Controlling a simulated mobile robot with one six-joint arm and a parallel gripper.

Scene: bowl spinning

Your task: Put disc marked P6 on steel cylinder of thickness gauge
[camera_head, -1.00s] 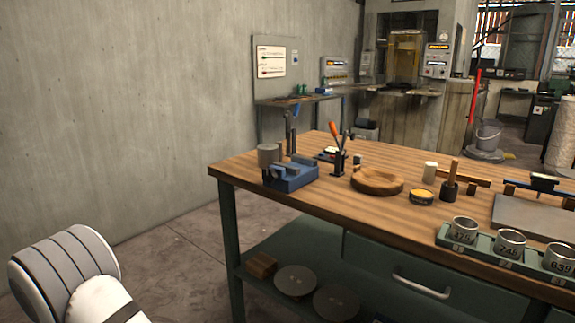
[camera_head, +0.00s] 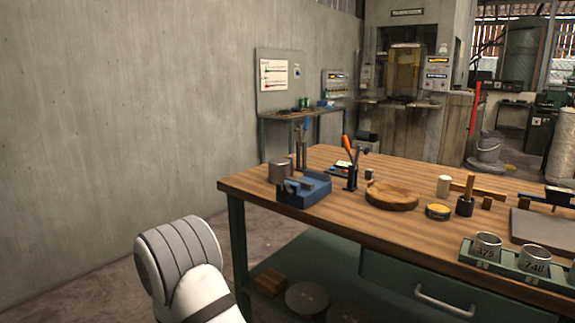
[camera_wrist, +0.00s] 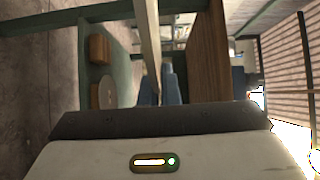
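I cannot read P6 on either. A blue device with a grey metal cylinder (camera_head: 281,171) stands on the bench's left corner, its blue base (camera_head: 304,189) to the cylinder's right; I cannot tell for certain that it is the thickness gauge. My gripper (camera_wrist: 158,90) shows only in the wrist view, as two small blue pieces beyond the dark bar, apart from the discs. Its opening is unclear.
Wooden blocks (camera_head: 271,284) lie beside the discs. Floor left of the bench is clear up to the concrete wall.

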